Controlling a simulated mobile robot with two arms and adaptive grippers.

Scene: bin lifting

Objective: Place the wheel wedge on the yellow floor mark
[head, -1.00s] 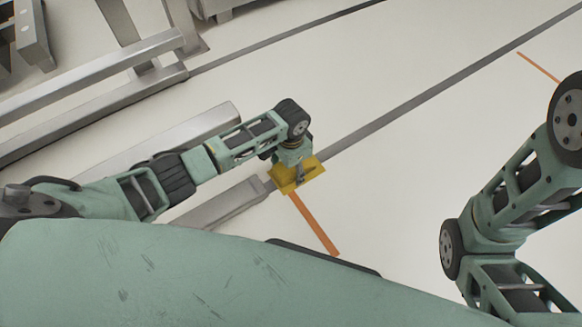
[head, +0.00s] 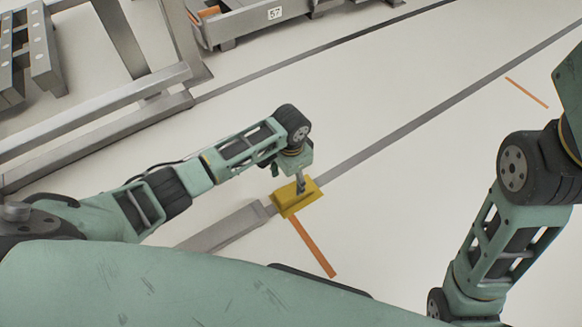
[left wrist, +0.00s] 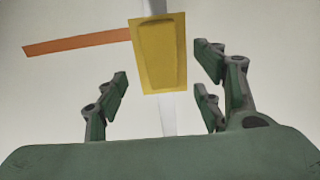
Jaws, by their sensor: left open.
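The yellow wheel wedge (head: 288,203) lies on the pale floor, at the end of an orange floor strip (head: 314,247) and over a grey floor line.
A grey metal beam (head: 225,228) lies left of the wedge. Metal frames (head: 90,115) stand at the upper left, and a grey rack with a "57" label (head: 274,14) is at the top. Another orange strip (head: 527,92) is at the upper right. The floor right of the wedge is clear.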

